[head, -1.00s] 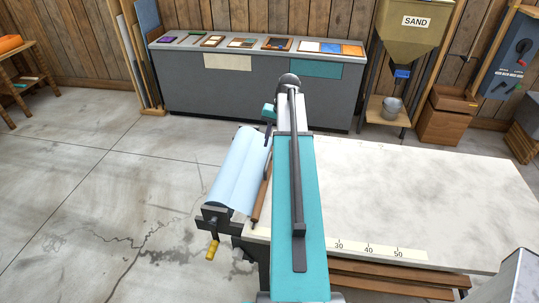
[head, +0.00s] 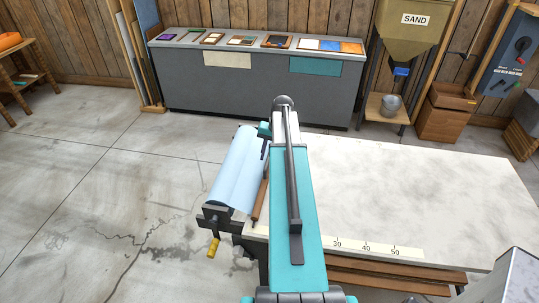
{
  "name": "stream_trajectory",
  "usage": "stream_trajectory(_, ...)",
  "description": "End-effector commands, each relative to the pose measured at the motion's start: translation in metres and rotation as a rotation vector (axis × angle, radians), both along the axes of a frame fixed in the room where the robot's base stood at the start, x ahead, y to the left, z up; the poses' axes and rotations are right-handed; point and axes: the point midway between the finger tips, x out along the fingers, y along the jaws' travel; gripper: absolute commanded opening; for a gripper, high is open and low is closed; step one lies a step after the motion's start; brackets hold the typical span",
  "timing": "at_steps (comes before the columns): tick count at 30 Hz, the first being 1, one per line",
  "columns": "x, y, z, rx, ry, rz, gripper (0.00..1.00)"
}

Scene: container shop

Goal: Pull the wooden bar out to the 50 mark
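The wooden bar (head: 260,199) is a thin brown strip at the left end of the white table, beside the light-blue roll (head: 237,170). My teal arm hides part of the table beside it. A pale scale (head: 378,249) along the table's front edge shows 30, 40 and 50; the 50 mark (head: 395,252) is well to the right of the bar. Lower marks are hidden behind my arm. My gripper (head: 264,149) shows only in part, near the far end of the bar. Whether its fingers are open or touch the bar cannot be seen.
The white tabletop (head: 420,190) is bare right of my arm. A yellow-handled crank (head: 214,246) sticks out below the roll's near end. A grey counter (head: 260,95) with samples stands behind. A grey box-like thing (head: 515,280) is at the lower right.

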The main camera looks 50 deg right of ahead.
Motion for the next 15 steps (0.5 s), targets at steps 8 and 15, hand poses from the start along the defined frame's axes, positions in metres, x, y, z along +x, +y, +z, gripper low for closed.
stream_trajectory(8,0.0003,0.0004,-0.0006,0.000,0.000,0.001,0.29)
stream_trajectory(15,0.0007,0.0008,-0.0004,0.001,0.000,0.001,0.00)
